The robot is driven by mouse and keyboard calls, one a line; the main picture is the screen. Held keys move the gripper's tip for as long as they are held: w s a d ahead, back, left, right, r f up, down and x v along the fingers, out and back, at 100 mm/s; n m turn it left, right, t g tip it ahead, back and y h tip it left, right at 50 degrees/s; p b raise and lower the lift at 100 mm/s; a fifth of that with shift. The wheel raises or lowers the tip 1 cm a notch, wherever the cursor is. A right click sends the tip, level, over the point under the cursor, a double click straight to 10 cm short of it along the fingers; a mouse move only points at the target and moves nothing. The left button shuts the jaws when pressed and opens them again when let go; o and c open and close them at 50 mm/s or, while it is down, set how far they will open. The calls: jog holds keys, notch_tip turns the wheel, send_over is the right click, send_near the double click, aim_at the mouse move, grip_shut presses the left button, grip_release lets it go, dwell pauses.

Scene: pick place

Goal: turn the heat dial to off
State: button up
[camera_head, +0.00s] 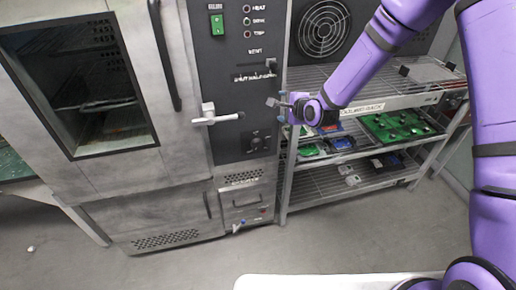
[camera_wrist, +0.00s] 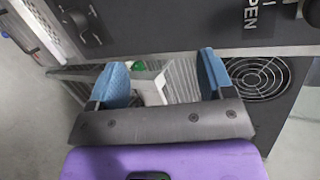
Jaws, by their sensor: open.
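The heat dial appears to be the small black knob (camera_head: 256,142) low on the dark control panel in the head view; its label is too small to read. A black knob (camera_wrist: 82,22) also shows at the upper left of the wrist view. My gripper (camera_head: 281,111) is to the right of and above the knob, at the panel's right edge, in front of the rack. In the wrist view my gripper (camera_wrist: 162,76) has its two blue fingertips apart with nothing held between them. It is not touching the knob. The dial's setting cannot be read.
A white lever handle (camera_head: 216,116) sticks out left of the knob. A green switch (camera_head: 217,25) and indicator lights are higher on the panel. A wire cooling rack (camera_head: 375,101) with circuit boards stands right of the oven (camera_head: 178,160). Floor in front is clear.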

jog(key=a+f+m+t+y, duration=0.1)
jog(key=a+f+m, duration=0.1)
jog(key=f+m, duration=0.3)
jog(key=a+f+m+t, duration=0.1)
jog(key=a+f+m, duration=0.15)
jog(key=f, duration=0.35)
jog(key=m+t+h, duration=0.3)
jog(key=m+t, duration=0.1)
jog(key=m, duration=0.6)
send_near(258, 147)
jog(key=shift+m, duration=0.25)
jog(key=x, duration=0.9)
jog(key=shift+w+a, duration=0.1)
jog(key=shift+w, duration=0.15)
jog(key=c, duration=0.9)
